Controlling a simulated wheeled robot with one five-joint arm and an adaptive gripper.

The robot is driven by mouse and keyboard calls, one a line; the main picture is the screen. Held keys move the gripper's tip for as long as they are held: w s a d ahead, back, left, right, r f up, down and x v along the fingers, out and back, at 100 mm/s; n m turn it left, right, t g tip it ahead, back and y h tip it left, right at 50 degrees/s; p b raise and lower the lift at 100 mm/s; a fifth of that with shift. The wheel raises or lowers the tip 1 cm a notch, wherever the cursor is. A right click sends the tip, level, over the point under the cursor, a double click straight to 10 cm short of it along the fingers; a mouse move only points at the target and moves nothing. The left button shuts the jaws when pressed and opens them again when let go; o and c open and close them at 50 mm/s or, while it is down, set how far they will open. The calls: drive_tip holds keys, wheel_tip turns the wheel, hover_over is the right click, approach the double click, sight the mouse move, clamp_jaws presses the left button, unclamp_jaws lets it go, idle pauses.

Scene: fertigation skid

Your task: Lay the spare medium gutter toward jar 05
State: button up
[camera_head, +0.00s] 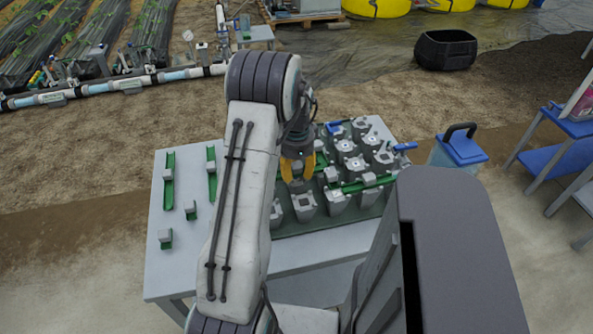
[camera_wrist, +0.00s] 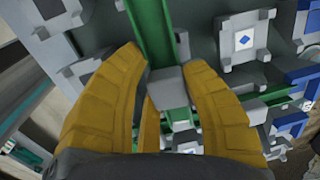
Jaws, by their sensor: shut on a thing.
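My gripper (camera_head: 297,168), with yellow fingers, is over the left part of the jar group on the table. In the wrist view, my gripper (camera_wrist: 170,72) is shut on the grey block of a green gutter (camera_wrist: 152,32). The gutter runs from the block to the top edge of the wrist view, low among the jars. Whether it rests on them, I cannot tell. Several grey jars (camera_head: 305,207) with square tops stand on a dark green board; one jar top with a blue diamond (camera_wrist: 243,40) is right of the gutter. I cannot read which is jar 05.
Loose green gutters of different lengths (camera_head: 169,185) (camera_head: 211,175) lie on the table's left part (camera_head: 180,265). Another green gutter (camera_head: 365,184) lies across the jars to the right. A blue-lidded container (camera_head: 460,148) stands beyond the table's right edge. My arm hides part of the table.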

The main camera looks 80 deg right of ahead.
sight(297, 167)
drive_tip(key=shift+f+b, duration=0.4)
drive_tip(key=shift+f, duration=0.2)
drive_tip(key=o, duration=1.2)
drive_tip(key=shift+c, duration=0.2)
drive_tip(key=shift+r, duration=0.1)
wheel_tip(297, 167, up, 13)
drive_tip(key=p, duration=0.1)
